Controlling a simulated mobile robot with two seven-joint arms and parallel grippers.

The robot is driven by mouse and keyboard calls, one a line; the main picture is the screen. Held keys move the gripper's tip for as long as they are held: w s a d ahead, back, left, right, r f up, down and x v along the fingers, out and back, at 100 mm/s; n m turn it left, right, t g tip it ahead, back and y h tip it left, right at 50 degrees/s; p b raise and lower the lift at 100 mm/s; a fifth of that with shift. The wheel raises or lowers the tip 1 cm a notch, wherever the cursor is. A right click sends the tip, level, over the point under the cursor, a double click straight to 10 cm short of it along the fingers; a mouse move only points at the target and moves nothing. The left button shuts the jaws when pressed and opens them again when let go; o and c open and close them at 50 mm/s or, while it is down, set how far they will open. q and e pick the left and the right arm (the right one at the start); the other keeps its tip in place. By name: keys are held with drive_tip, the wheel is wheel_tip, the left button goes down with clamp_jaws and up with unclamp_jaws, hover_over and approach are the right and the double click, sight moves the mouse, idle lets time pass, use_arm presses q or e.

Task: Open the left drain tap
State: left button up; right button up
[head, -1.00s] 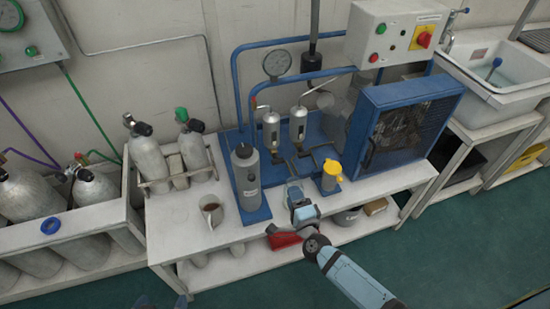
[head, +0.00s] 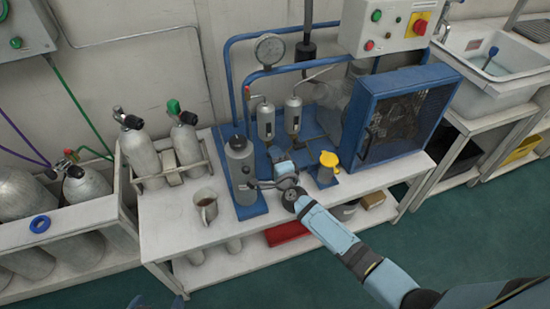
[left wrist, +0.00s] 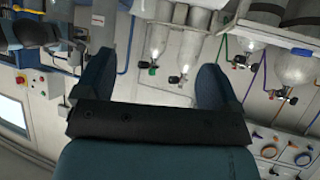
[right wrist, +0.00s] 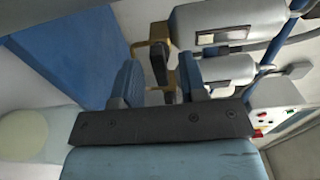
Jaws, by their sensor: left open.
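Two grey filter cylinders stand side by side on the blue compressor frame, the left one (head: 265,122) and the right one (head: 293,115). In the right wrist view, the left drain tap (right wrist: 155,48) is a brass fitting with a black lever below the left cylinder (right wrist: 205,22). My right gripper (right wrist: 160,75) is open, and the black lever shows between its fingers; I cannot tell whether they touch. In the head view my right gripper (head: 280,160) is just in front of the left cylinder's foot. My left gripper (head: 138,302) is open and empty at the bottom edge.
A tall grey cylinder (head: 242,172) stands just left of my right gripper. A yellow-topped filter (head: 327,168) stands just right of it. A jug (head: 206,207) is on the white bench (head: 170,230). The blue fan guard (head: 400,120) is further right.

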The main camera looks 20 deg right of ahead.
clamp_jaws()
use_arm(q)
drive_tip(key=shift+r, duration=0.15)
drive_tip(key=shift+s+a+r+p, duration=0.1)
drive_tip(key=shift+r+p, duration=0.55)
drive_tip(key=shift+p, duration=0.75)
drive_tip(key=shift+s+a+r+p, duration=0.15)
drive_tip(key=shift+r+p, duration=0.55)
drive_tip(key=shift+p, duration=0.65)
drive_tip(key=shift+s+a+r+p, duration=0.1)
drive_tip(key=shift+r+p, duration=0.55)
drive_tip(key=shift+p, duration=0.75)
use_arm(e)
drive_tip(key=shift+n, duration=7.9)
use_arm(q)
drive_tip(key=shift+r, duration=0.1)
